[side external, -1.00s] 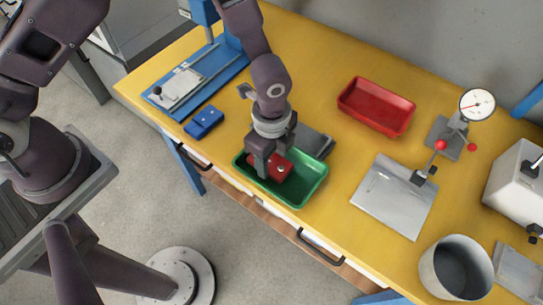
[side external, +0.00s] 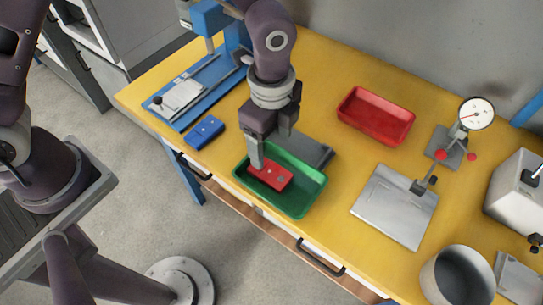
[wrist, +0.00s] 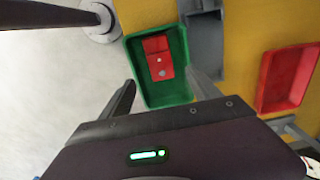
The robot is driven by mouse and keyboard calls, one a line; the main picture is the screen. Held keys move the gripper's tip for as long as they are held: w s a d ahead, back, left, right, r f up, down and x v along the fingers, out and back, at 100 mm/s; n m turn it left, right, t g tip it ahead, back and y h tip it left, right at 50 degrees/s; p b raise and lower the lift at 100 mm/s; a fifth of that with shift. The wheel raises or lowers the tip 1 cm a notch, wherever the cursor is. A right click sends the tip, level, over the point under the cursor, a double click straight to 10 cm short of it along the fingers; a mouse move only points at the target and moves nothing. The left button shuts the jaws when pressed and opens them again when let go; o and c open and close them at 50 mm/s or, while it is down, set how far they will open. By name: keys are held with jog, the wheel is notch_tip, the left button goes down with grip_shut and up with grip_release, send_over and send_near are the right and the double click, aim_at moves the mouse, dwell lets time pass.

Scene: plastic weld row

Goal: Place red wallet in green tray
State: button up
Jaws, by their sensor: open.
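The red wallet (side external: 270,174) lies in the green tray (side external: 303,198), toward the tray's left side. In the wrist view the red wallet (wrist: 158,57) rests at the far end of the green tray (wrist: 170,95). My gripper (side external: 268,152) is above the tray, over the wallet. In the wrist view my gripper (wrist: 162,92) has its two fingers spread wide apart, with nothing between the tips. One finger hides a small part of the wallet in the side view.
A dark grey block (side external: 308,147) stands right behind the green tray. A red tray (side external: 376,115) lies further back. A blue wallet-like item (side external: 204,132) lies left, beside a blue-based device (side external: 185,94). A metal plate (side external: 396,207) and grey bin (side external: 457,272) are at right.

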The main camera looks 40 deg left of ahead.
jog(key=s+a+r+n+t, duration=0.1)
jog(key=a+r+n, duration=0.35)
jog(key=r, duration=0.35)
jog(key=s+a+r+n+t, duration=0.2)
jog(key=a+r+n, duration=0.1)
jog(key=a+r, duration=0.4)
jog(key=s+a+r+n+t, duration=0.1)
jog(key=s+a+r+n, duration=0.2)
jog(key=s+n, duration=0.2)
jog(key=s+a+r+n+t, duration=0.1)
jog(key=s+a+r+n, duration=0.2)
jog(key=s, duration=0.5)
jog(key=shift+a+r+n+t, duration=0.3)
jog(key=shift+a+n, duration=0.25)
jog(key=shift+n, duration=0.7)
